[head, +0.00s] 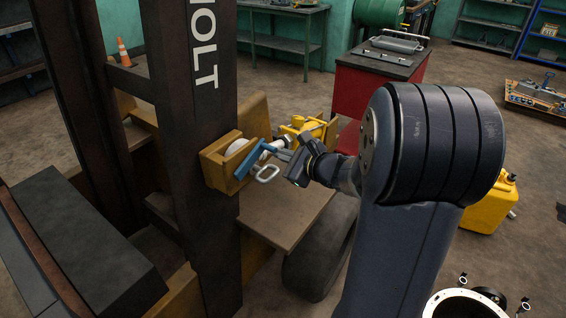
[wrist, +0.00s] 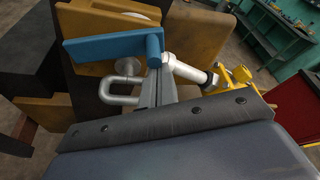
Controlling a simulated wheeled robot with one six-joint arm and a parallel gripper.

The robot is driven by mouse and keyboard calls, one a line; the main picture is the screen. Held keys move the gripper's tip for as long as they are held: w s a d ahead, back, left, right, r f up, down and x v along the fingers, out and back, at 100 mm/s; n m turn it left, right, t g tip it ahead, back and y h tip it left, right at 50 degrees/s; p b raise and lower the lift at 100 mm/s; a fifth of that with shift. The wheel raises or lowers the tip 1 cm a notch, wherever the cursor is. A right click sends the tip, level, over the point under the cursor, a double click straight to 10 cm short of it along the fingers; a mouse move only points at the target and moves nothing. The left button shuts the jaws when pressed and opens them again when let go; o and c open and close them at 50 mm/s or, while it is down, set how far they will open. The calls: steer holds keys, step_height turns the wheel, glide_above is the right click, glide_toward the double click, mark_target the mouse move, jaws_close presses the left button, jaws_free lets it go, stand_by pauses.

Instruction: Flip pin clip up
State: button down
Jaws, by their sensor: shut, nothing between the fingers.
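A yellow bracket (head: 216,168) is fixed to the side of the dark mast. In front of it is a blue flat bar (head: 251,160), which also shows in the wrist view (wrist: 105,49), ending in a round blue barrel. A silver rod (wrist: 190,69) runs to the right of the barrel. A silver wire loop (head: 267,174) hangs below the bar and shows in the wrist view (wrist: 116,99). I cannot tell which of these is the pin clip. My gripper (head: 283,155) is shut and empty. In the wrist view its fingers (wrist: 154,85) are just below the barrel, beside the loop; contact is unclear.
The dark mast (head: 198,120) stands close on the left. A yellow part (head: 310,127) is just behind my gripper. A flat brown plate (head: 275,215) lies below. A red cabinet (head: 363,90) and a yellow can (head: 488,208) stand farther off.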

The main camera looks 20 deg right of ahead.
steer(key=n+b, duration=0.1)
steer(key=b, duration=0.2)
steer(key=a+r+n+b, duration=0.1)
steer(key=b, duration=0.2)
steer(key=shift+s+r+t+h, duration=0.25)
steer(key=shift+s+t+h, duration=0.05)
steer(key=shift+t, duration=0.1)
steer(key=r+n+b, duration=0.1)
steer(key=b, duration=0.2)
steer(key=s+a+r+n+t+b, duration=0.1)
steer(key=b, duration=0.2)
steer(key=shift+a+n+h+b, duration=0.1)
steer(key=shift+n+h+b, duration=0.2)
steer(key=shift+b, duration=0.05)
steer(key=s+a+r+n+t+b, duration=0.2)
steer(key=n+b, duration=0.4)
steer(key=b, duration=0.8)
steer(key=shift+s+a+r+n+t, duration=0.3)
steer(key=shift+s+a+r, duration=0.35)
steer(key=shift+a, duration=0.55)
steer(key=shift+r, duration=0.15)
steer(key=shift+w, duration=0.15)
